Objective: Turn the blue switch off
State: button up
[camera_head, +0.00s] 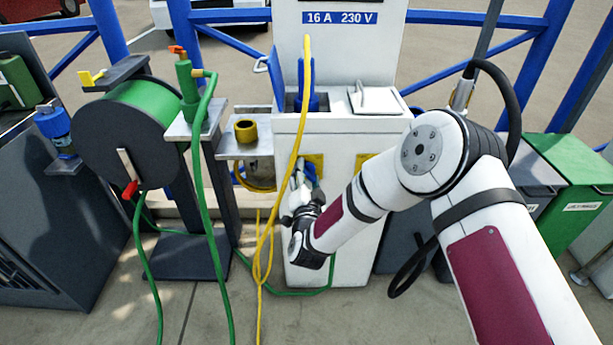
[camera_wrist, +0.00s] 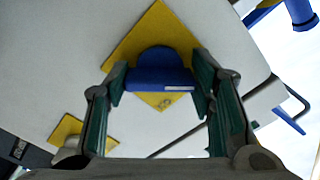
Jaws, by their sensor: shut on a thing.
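The blue switch (camera_wrist: 158,62) sits on a yellow square plate (camera_wrist: 130,45) on the white pedestal's front; the plate looks like a diamond in the wrist view. A white strip marks the switch bar near its right end. My gripper (camera_wrist: 160,84) is shut on the switch, with a green-padded finger at each end of the bar. In the head view my gripper (camera_head: 302,185) is at the pedestal's front, and it hides most of the switch, of which a bit of blue (camera_head: 311,172) shows.
A second yellow plate with a grey knob (camera_wrist: 70,148) is beside the switch. The white pedestal (camera_head: 345,235) bears a "16 A 230 V" label. A yellow hose (camera_head: 301,110) hangs down its front. A green hose reel (camera_head: 140,130) stands left, a green bin (camera_head: 585,175) right.

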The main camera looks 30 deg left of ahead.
jog(key=shift+f, duration=0.1)
dwell(0.3)
jog(key=o, duration=1.2)
jog(key=shift+c, duration=0.2)
jog(key=v, duration=1.2)
